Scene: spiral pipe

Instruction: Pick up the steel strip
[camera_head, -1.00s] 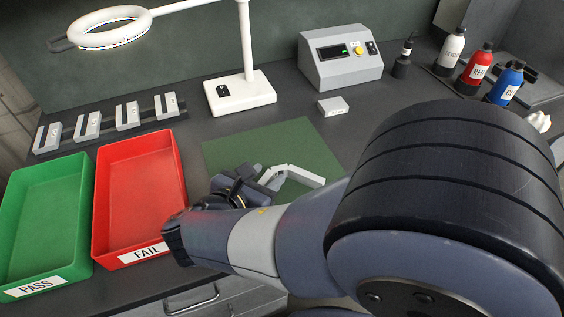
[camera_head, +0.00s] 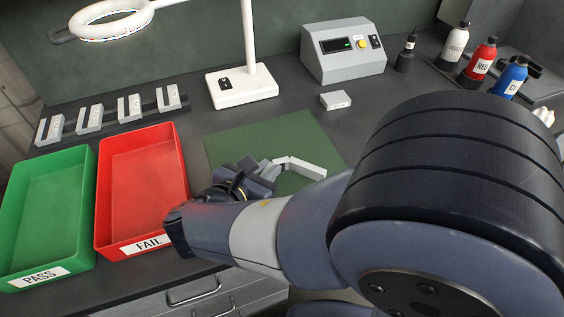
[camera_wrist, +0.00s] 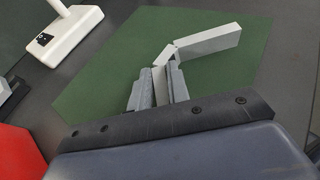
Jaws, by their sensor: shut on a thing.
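The steel strip (camera_head: 303,167) is a pale grey bent bar over the green mat (camera_head: 240,143). In the wrist view the strip (camera_wrist: 208,41) runs from between my fingers up to a bend and then out to the right. My gripper (camera_head: 265,170) is at the strip's left end in the head view. In the wrist view my gripper (camera_wrist: 158,82) has its two fingers on either side of that end, shut on it. The fingers hide part of the gripped end. I cannot tell whether the strip touches the mat.
A red FAIL tray (camera_head: 183,222) and a green PASS tray (camera_head: 70,270) stand at the left. Behind are a row of grey blocks (camera_head: 130,108), a white lamp base (camera_head: 242,88), a small white block (camera_head: 335,100) and a meter box (camera_head: 343,65). Bottles (camera_head: 480,60) stand at the back right.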

